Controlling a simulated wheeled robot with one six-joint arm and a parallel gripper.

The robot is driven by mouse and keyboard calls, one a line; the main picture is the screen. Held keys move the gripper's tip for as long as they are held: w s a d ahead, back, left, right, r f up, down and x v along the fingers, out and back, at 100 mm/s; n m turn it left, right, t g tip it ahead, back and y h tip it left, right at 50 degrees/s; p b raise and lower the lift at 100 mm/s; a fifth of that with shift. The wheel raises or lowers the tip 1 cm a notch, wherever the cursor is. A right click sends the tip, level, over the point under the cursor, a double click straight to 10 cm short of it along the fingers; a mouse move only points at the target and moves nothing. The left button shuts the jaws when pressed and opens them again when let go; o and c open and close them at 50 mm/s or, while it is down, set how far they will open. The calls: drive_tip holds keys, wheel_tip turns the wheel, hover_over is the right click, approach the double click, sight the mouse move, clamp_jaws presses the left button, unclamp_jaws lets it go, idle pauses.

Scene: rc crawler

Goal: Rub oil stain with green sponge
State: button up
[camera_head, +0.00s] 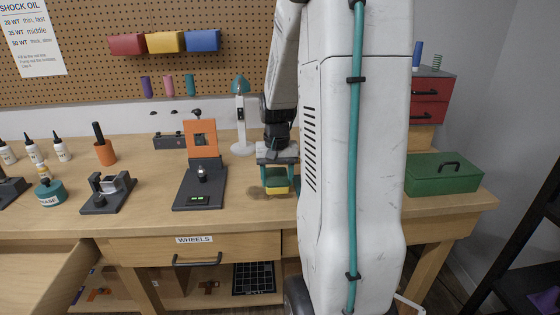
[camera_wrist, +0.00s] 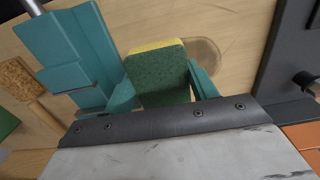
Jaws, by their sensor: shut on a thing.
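The green sponge (camera_wrist: 160,80), with a yellow layer along one edge, is held between the teal fingers of my gripper (camera_wrist: 160,88). In the head view my gripper (camera_head: 277,168) is over the workbench, and the sponge (camera_head: 277,183) shows under it with its yellow part low. The oil stain (camera_wrist: 208,54) is a brown oval on the wood, beside and partly behind the sponge in the wrist view. In the head view a faint dark patch of the stain (camera_head: 257,192) shows left of the sponge. I cannot tell whether the sponge touches the wood.
A black stand with an orange plate (camera_head: 201,140) is left of my gripper. A white lamp (camera_head: 241,120) stands behind it. A green toolbox (camera_head: 443,174) is at the bench's right. An open drawer (camera_head: 50,275) juts out at the lower left.

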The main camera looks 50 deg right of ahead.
drive_tip(key=shift+d+r, duration=0.2)
drive_tip(key=shift+r, duration=2.5)
